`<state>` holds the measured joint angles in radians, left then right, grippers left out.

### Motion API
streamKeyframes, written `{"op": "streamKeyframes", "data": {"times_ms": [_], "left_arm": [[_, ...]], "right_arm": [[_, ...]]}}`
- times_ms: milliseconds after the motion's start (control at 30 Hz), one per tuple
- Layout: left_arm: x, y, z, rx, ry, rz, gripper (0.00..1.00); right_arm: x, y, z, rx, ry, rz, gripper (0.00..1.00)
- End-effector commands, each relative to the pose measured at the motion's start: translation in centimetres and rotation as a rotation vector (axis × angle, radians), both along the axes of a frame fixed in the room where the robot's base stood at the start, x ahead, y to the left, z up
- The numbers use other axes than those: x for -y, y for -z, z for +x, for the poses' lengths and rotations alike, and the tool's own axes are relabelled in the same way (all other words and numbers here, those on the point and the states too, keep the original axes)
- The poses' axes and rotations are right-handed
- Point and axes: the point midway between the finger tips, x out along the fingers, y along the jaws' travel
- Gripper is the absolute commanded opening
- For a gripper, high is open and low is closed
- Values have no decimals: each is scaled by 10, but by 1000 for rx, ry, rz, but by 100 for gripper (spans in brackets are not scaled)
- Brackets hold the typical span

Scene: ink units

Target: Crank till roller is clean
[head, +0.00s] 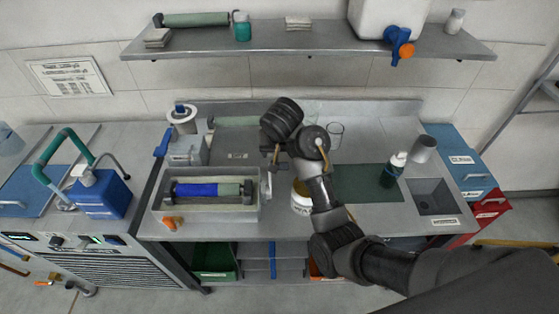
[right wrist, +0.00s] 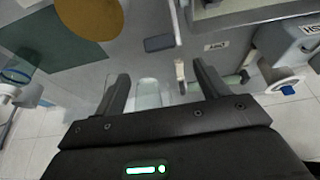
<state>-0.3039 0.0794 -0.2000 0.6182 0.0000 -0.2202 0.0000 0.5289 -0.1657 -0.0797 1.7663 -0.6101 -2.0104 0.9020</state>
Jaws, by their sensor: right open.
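The roller (head: 228,189) lies in a grey metal tray (head: 205,207) on the bench. A wide blue ink band (head: 195,190) covers its left and middle part; the rest looks grey-green. A small crank (head: 267,185) sits at the tray's right end. Its pale handle (right wrist: 180,76) shows in the right wrist view between my finger lines, nearer the right finger. My right gripper (head: 272,156) is open and empty above and behind the crank, apart from it as far as I can tell; its spread fingers show in the right wrist view (right wrist: 160,80). My left gripper is not in view.
A jar (head: 301,203) stands right of the tray, close to my right forearm. A dispenser (head: 187,148) stands behind the tray; an orange valve (head: 171,222) is at its front. A green mat (head: 362,190), a bottle (head: 393,171) and a sink (head: 433,195) lie right.

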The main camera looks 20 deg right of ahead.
Motion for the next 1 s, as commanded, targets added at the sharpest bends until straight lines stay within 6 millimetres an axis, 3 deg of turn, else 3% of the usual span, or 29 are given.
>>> {"op": "streamKeyframes", "data": {"times_ms": [233,500,733,1000], "left_arm": [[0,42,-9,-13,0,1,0],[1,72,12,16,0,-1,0],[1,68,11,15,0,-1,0],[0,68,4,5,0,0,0]], "right_arm": [[3,38,12,1,0,2,74],[7,76,28,1,-1,0,74],[10,93,37,3,-2,-1,74],[10,97,38,3,-1,1,74]]}}
